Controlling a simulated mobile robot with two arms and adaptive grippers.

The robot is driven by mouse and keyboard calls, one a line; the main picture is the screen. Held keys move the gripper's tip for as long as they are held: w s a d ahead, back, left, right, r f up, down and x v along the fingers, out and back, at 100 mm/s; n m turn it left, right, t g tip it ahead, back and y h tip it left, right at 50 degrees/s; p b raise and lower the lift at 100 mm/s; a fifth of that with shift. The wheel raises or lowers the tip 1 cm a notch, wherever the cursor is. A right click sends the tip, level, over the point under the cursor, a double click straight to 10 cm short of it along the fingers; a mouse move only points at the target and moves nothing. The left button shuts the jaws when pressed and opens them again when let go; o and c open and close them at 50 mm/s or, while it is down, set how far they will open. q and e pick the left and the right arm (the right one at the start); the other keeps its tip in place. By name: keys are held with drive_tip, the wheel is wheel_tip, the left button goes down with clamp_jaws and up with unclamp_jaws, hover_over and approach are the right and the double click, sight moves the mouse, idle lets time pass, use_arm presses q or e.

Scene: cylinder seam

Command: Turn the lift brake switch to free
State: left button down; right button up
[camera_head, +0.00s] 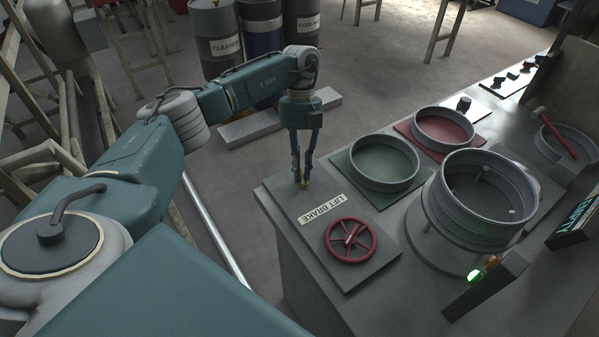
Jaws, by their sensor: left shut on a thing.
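A grey panel (352,261) with a label reading "LIFT BRAKE" (322,209) sits at the near left corner of the bench. My left gripper (302,184) points down over the far left part of this panel, beyond the label. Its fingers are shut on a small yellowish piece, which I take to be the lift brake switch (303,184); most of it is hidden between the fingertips. Which way the switch is turned cannot be made out. A red handwheel (350,240) is on the same panel, nearer than the label. My right gripper is not in view.
A green tray (378,164) and a red tray (444,129) stand right of the gripper. A large metal cylinder (480,205) stands on the bench further right, near a sign reading "EMPTY" (575,222). Drums (215,40) stand on the floor behind.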

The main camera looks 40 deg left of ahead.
use_arm(q)
drive_tip(key=shift+d+m+g+y+b, duration=0.3)
drive_tip(key=shift+m+y+b, duration=0.1)
drive_tip(key=shift+m, duration=0.7)
drive_tip(key=shift+s+f, duration=0.1)
drive_tip(key=shift+s, duration=0.05)
drive_tip(key=c, duration=1.7)
unclamp_jaws()
drive_tip(key=shift+s, duration=0.15)
drive_tip(key=shift+a, duration=0.1)
drive_tip(key=shift+w+r, duration=0.2)
drive_tip(key=v, duration=1.1)
drive_tip(key=shift+w+r, duration=0.2)
drive_tip(key=shift+r, duration=0.2)
drive_tip(key=shift+f, duration=0.1)
